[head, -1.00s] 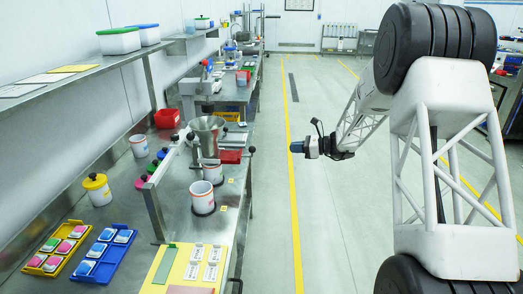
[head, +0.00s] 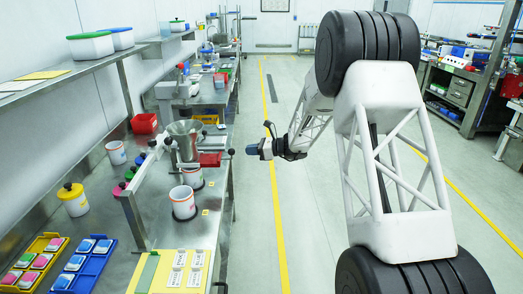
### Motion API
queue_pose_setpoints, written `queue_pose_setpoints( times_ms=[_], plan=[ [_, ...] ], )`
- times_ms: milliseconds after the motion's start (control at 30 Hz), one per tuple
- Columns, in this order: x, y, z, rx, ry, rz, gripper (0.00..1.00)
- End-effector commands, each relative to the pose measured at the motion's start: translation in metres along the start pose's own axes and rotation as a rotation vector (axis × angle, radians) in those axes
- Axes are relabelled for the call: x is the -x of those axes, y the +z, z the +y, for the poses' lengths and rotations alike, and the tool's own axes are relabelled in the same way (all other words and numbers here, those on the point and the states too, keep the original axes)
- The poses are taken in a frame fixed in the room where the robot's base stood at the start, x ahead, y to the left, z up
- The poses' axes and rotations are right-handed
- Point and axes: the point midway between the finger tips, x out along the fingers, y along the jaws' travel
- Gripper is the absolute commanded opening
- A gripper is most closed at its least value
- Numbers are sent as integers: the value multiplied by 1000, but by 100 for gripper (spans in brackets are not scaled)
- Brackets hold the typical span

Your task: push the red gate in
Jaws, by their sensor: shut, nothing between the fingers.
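A steel hopper (head: 185,138) stands on the bench in a frame with a pale bar and black-knobbed handles. A flat red piece (head: 209,159) shows just right of the hopper; I cannot tell if it is the gate or a tray. Small coloured knobs, one green (head: 130,174) and one magenta (head: 122,185), stick out on the hopper frame's left side; a reddish one (head: 152,143) is too small to be sure of. My gripper (head: 251,149), with blue fingertips, is shut and empty. It hangs over the aisle right of the bench, apart from the hopper and the red piece.
White cups (head: 183,204) stand below and in front of the hopper. A yellow-lidded jar (head: 72,199), a blue tray (head: 85,265), a yellow tray (head: 30,262) and a label board (head: 175,272) lie nearer. A red bin (head: 144,123) stands behind. The aisle floor is clear.

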Motion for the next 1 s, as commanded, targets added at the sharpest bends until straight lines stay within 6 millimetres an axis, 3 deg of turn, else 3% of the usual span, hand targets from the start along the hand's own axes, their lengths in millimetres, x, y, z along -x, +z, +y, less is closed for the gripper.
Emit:
queue_pose_setpoints(
  times_ms=[100,333,1000],
  plan=[
    [-18,-1,1,-1,3,0,0],
    [-38,0,0,0,1,0,0],
    [-53,2,2,0,2,0,0]
  ],
)
